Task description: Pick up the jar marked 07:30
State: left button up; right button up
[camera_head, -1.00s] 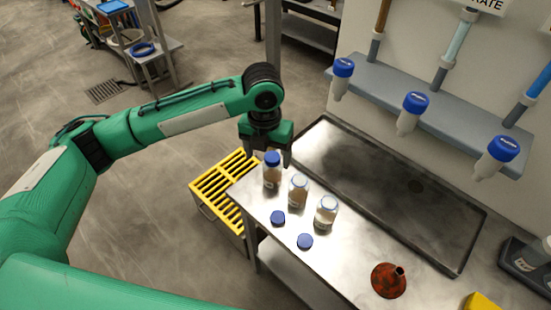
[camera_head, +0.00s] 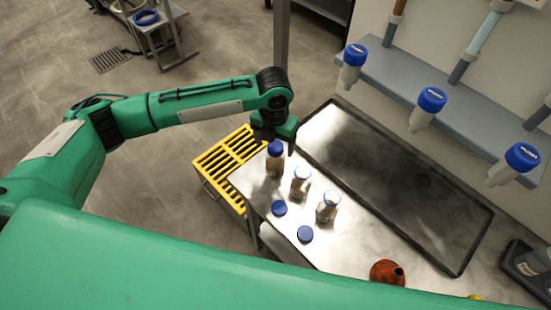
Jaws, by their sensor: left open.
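Three small jars stand in a row on the steel bench. The back left jar (camera_head: 275,160) wears a blue cap and holds brownish contents. The middle jar (camera_head: 300,182) and the front right jar (camera_head: 327,207) have no blue lids on and show pale labels. The label writing is too small to read, so I cannot tell which jar is marked 07:30. My left gripper (camera_head: 276,143) is open, just above and behind the capped jar, and partly overlaps it in view. I cannot tell whether they touch. My right gripper is not in view.
Two loose blue lids (camera_head: 279,208) lie in front of the jars. A dark sunken tray (camera_head: 420,205) fills the bench's right side. A red funnel (camera_head: 386,273) stands near the front. A shelf (camera_head: 455,112) holds blue-capped bottles. A yellow grating (camera_head: 228,158) lies left of the bench.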

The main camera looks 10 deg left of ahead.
pick_arm(q)
notch_tip(320, 180, down, 4)
jog(key=shift+w+d+f+p, duration=0.15)
jog(key=shift+f+p, duration=0.1)
jog(key=shift+p, duration=0.75)
jog(key=shift+f, duration=0.25)
jog(key=c, duration=1.2)
jog(key=shift+o, duration=0.2)
